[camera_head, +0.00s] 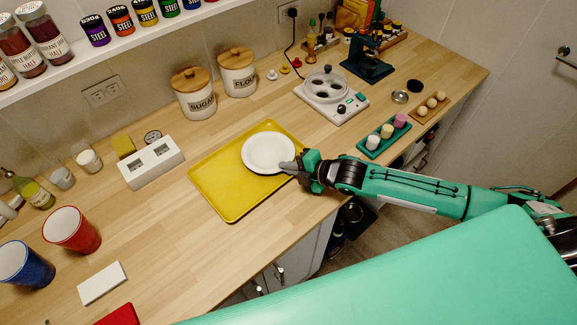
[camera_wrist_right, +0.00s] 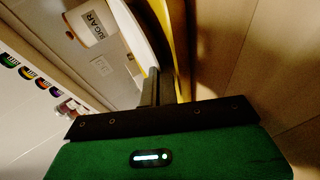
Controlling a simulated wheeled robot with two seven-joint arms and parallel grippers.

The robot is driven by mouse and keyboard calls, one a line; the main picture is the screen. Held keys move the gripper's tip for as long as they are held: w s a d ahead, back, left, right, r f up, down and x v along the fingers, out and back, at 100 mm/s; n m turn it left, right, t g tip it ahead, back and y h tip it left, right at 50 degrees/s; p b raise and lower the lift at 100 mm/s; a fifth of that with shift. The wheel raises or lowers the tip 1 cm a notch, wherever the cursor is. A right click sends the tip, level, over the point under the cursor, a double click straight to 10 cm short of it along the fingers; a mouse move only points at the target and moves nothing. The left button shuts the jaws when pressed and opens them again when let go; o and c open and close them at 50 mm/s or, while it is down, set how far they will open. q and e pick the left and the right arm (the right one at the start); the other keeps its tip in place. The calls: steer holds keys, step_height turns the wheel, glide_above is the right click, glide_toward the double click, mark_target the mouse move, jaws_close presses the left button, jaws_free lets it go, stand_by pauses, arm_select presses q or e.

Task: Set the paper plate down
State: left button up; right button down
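The white paper plate (camera_head: 268,152) is over the right part of the yellow tray (camera_head: 228,207) on the wooden counter. My right gripper (camera_head: 292,166) is at the plate's right rim, with its fingers closed on that edge. In the right wrist view, the fingers (camera_wrist_right: 157,88) meet the plate rim, and the yellow tray (camera_wrist_right: 166,25) shows edge-on beside it. The plate looks roughly level. I cannot tell for sure whether its underside touches the tray. My left gripper is not in view.
A white two-slot box (camera_head: 151,163) stands left of the tray. Sugar (camera_head: 194,95) and flour (camera_head: 238,73) canisters stand behind. A white hot-plate device (camera_head: 331,97) and a green holder (camera_head: 384,137) are to the right.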

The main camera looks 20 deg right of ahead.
steer(key=shift+s+f, duration=0.15)
steer(key=shift+f, duration=0.15)
